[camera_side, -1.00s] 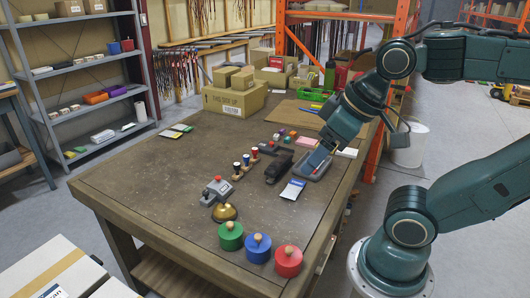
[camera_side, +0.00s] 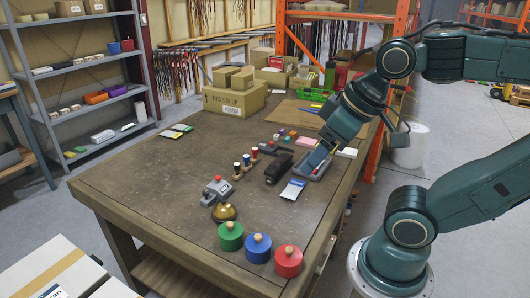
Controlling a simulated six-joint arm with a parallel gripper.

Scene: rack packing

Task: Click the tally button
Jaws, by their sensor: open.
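A small grey device with a red knob on top (camera_side: 217,188) stands on the left-middle part of the workbench; it looks like the tally button. My gripper (camera_side: 318,157) points down at the right side of the bench, over a shallow grey tray (camera_side: 325,170). It is open, and I see nothing held in it. It is well apart from the grey device, to its right and farther back. The fingertips are small and partly hidden by the wrist.
A brass bell (camera_side: 224,212) stands just in front of the grey device. Green (camera_side: 231,236), blue (camera_side: 258,247) and red (camera_side: 288,261) knobbed discs line the front edge. A black stapler-like object (camera_side: 279,168) and a blue-white card (camera_side: 293,188) lie near my gripper.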

